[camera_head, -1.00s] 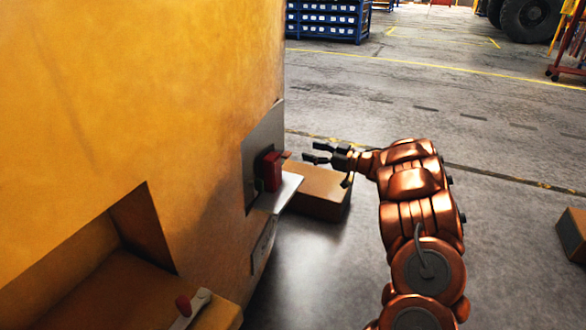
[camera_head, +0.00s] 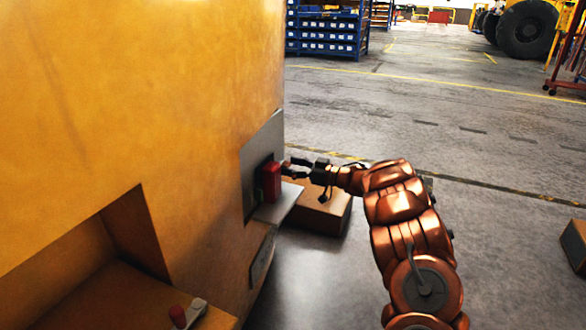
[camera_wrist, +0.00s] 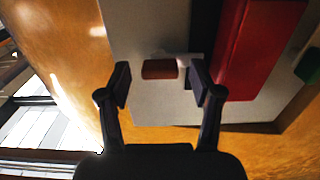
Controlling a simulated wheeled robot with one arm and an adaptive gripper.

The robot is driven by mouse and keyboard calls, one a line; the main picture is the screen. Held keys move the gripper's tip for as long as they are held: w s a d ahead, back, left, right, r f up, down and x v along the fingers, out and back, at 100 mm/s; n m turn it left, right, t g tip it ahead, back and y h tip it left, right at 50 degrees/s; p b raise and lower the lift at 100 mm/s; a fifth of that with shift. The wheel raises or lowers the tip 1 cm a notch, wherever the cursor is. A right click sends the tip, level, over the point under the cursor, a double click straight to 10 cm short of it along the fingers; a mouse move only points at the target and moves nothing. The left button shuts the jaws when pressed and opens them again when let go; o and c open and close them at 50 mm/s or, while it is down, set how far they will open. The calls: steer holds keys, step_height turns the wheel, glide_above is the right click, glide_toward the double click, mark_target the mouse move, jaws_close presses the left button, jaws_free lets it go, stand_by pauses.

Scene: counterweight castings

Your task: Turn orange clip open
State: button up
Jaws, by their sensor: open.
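The orange clip (camera_wrist: 159,68) is a small orange-brown block on a pale grey plate (camera_wrist: 165,105) in the wrist view. My gripper (camera_wrist: 160,78) is open, with one fingertip on each side of the clip and a gap visible on both sides. In the head view my gripper (camera_head: 291,168) reaches left to the plate on the yellow casting, and the clip cannot be made out behind the fingers.
A red block (camera_wrist: 258,50) stands right of my fingers on the plate; it also shows in the head view (camera_head: 271,182). A green piece (camera_wrist: 309,66) lies beyond it. A ledge juts out below the red block. A brown box (camera_head: 322,210) sits beneath my wrist. The floor at right is mostly open.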

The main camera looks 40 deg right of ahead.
steer(key=shift+c, duration=0.4)
steer(key=c, duration=1.1)
steer(key=shift+o, duration=0.2)
steer(key=shift+n, duration=0.4)
steer(key=n+b, duration=0.1)
steer(key=n, duration=0.3)
steer(key=shift+f+b, duration=0.1)
steer(key=shift+b, duration=0.2)
steer(key=n+b, duration=0.2)
steer(key=n, duration=0.2)
steer(key=shift+b, duration=0.3)
steer(key=n+b, duration=0.4)
steer(key=n, duration=0.1)
steer(key=shift+d+f+n, duration=0.1)
steer(key=shift+n, duration=0.3)
steer(key=shift+n+b, duration=1.45)
steer(key=shift+n, duration=0.15)
steer(key=shift+r, duration=0.2)
